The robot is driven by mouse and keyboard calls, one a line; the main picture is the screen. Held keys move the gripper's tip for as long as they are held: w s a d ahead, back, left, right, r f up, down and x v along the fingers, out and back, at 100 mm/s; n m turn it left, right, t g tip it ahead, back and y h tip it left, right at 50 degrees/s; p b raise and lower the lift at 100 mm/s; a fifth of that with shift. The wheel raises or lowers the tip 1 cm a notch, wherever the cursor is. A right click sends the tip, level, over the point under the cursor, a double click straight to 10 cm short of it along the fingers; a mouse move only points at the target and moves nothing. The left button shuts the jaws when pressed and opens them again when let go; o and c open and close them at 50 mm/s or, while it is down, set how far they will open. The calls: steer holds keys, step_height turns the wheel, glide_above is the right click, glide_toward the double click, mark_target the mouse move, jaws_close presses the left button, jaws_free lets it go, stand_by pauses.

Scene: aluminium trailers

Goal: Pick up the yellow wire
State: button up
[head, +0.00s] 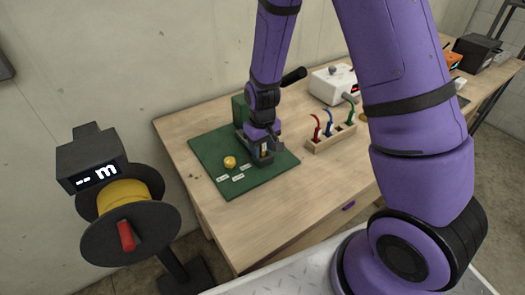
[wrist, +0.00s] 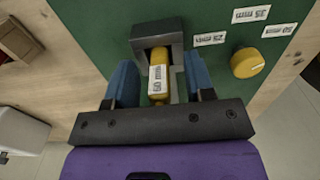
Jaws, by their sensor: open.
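A yellow piece with a white label that seems to read 60 mm (wrist: 159,75) sits in a dark grey holder (wrist: 147,32) on the green mat (wrist: 85,20) in the wrist view. I take it to be the yellow wire, though its shape is partly hidden. My gripper (wrist: 157,80) is open, with one blue finger on each side of the piece; I cannot tell whether they touch it. In the head view my gripper (head: 264,147) is low over the right part of the mat (head: 212,150) and mostly hides the holder.
A spool of yellow material (head: 122,195) stands left of the wooden table (head: 265,215). A wooden rack (head: 320,146) with coloured-handled tools and a white box (head: 330,88) are to the right.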

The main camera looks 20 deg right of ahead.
jaws_close()
steer(key=shift+r, duration=0.1)
